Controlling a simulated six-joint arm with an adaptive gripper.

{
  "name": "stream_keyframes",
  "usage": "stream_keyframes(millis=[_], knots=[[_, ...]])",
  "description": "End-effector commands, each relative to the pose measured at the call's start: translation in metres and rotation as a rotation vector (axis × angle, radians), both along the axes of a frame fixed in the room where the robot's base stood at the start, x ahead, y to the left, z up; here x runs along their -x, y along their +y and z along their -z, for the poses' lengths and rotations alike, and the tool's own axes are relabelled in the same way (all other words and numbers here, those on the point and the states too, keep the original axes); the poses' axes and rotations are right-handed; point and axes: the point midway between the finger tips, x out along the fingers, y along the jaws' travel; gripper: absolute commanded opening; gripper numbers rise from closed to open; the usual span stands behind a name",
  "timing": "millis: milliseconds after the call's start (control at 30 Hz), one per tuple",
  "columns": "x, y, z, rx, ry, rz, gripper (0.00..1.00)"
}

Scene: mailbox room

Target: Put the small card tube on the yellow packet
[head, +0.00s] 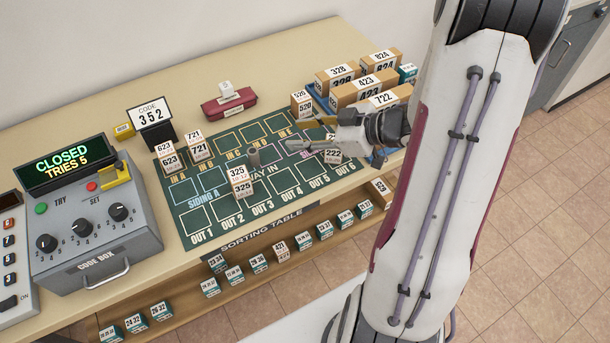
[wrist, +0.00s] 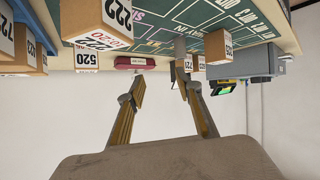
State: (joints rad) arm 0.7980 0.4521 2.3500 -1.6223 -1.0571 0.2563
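I see nothing that is clearly a small card tube. My gripper (head: 303,134) reaches in from the right above the mat. In the wrist view my gripper (wrist: 160,82) has its fingers apart with nothing between them.
The green sorting mat (head: 190,190) carries several numbered boxes, including a 325 box (head: 241,182) and a 222 box (head: 333,153). The code box (head: 95,225) stands left. Larger boxes (head: 360,92) crowd the back right.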

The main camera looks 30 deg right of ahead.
Motion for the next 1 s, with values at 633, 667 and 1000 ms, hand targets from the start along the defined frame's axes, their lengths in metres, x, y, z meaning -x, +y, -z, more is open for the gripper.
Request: stream_keyframes(millis=[633, 667, 1000], knots=[[-0.039, -0.054, -0.095, 0.419, 0.011, 0.450, 0.35], [-0.038, -0.055, -0.100, 0.426, 0.015, 0.472, 0.35], [0.001, -0.049, -0.147, 0.447, 0.086, 0.689, 0.35]])
